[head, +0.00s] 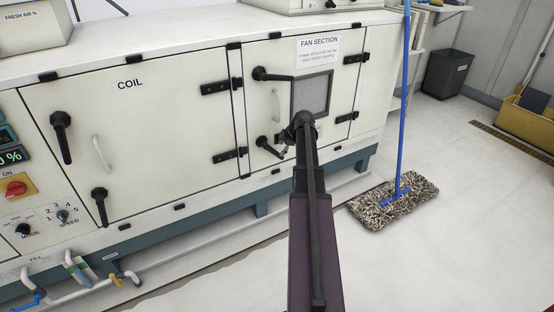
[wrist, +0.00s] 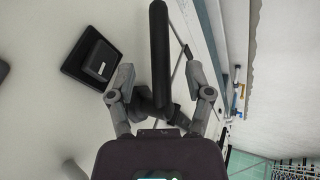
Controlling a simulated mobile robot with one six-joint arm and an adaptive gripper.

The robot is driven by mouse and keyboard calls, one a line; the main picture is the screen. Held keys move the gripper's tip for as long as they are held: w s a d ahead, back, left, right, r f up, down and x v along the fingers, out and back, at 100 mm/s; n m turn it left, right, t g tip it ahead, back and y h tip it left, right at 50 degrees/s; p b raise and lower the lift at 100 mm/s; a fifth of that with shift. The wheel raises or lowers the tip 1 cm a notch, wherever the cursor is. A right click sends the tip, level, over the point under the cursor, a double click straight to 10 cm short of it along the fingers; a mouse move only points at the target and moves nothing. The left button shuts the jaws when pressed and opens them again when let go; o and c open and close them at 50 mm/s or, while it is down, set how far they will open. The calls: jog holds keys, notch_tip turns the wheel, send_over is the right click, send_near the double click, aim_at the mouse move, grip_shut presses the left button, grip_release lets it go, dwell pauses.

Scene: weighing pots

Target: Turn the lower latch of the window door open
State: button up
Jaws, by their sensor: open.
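The window door (head: 290,95) is the pale fan section door with a dark square window (head: 312,94). Its upper latch (head: 270,75) has a black handle pointing right, roughly level. The lower latch (head: 266,146) has a black handle sloping down to the right, with its end close to my gripper (head: 289,138). In the wrist view a black bar, which looks like the lower latch's handle (wrist: 159,45), shows between the two spread grey fingers of my open gripper (wrist: 164,85). I cannot tell whether either finger touches it. My arm hides part of the door's lower right.
The coil door (head: 150,115) with its own black latches is to the left. A mop (head: 394,199) stands on the floor at right. Pipes (head: 95,275) run along the lower left. The floor in front is mostly clear.

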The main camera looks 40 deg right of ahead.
aim_at(278, 153)
jog(key=shift+b+x, duration=2.15)
jog(key=shift+x, duration=0.7)
jog(key=shift+d, duration=0.1)
grip_shut()
